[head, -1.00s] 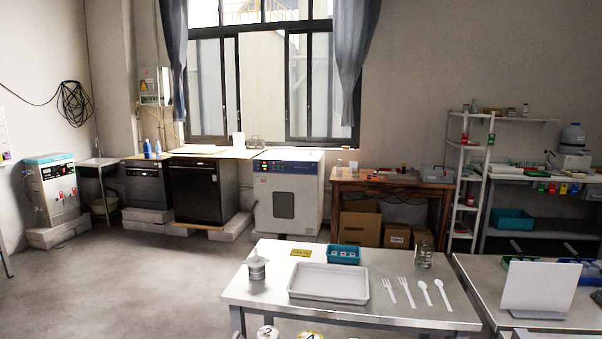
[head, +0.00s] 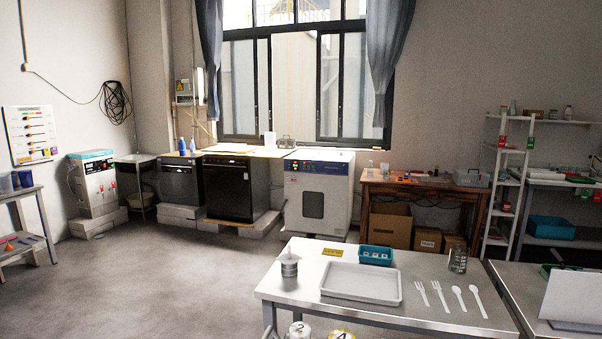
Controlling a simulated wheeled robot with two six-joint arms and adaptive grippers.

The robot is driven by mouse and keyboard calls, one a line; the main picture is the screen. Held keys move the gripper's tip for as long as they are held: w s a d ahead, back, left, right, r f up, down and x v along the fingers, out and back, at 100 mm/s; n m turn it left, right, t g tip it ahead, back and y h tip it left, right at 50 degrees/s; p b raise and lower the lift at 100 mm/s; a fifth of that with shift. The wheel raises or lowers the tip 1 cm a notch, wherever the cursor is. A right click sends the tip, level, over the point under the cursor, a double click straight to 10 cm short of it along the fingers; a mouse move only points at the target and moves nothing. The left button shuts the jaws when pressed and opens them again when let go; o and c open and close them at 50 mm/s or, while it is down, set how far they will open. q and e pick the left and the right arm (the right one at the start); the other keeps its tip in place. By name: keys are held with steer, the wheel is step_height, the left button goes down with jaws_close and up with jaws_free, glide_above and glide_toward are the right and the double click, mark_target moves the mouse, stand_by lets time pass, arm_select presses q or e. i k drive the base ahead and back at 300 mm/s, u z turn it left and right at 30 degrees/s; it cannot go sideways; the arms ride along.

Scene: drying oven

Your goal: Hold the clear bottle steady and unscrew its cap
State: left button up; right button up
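Neither of my grippers shows in the head view. I cannot tell for sure which thing is the clear bottle. A clear glass vessel (head: 458,260) stands upright at the back right of the near white table (head: 300,305); I cannot make out a cap on it. A small grey-white container (head: 289,264) stands upright at the left of the same table. Small bottles, one of them whitish (head: 569,113), stand on the far wall shelf, too small to read.
The near table also holds a white tray (head: 325,288), a blue basket (head: 376,256) and white cutlery (head: 438,297). A white oven (head: 318,190) and a wooden table (head: 420,190) stand at the back wall. Open floor (head: 170,280) lies to the left.

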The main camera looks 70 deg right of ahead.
mark_target(370, 167)
steer(key=u, duration=0.1)
steer(key=i, duration=2.5)
steer(key=z, duration=2.7)
steer(key=i, duration=5.2)
steer(key=z, duration=2.05)
steer(key=i, duration=0.65)
steer(key=u, duration=0.05)
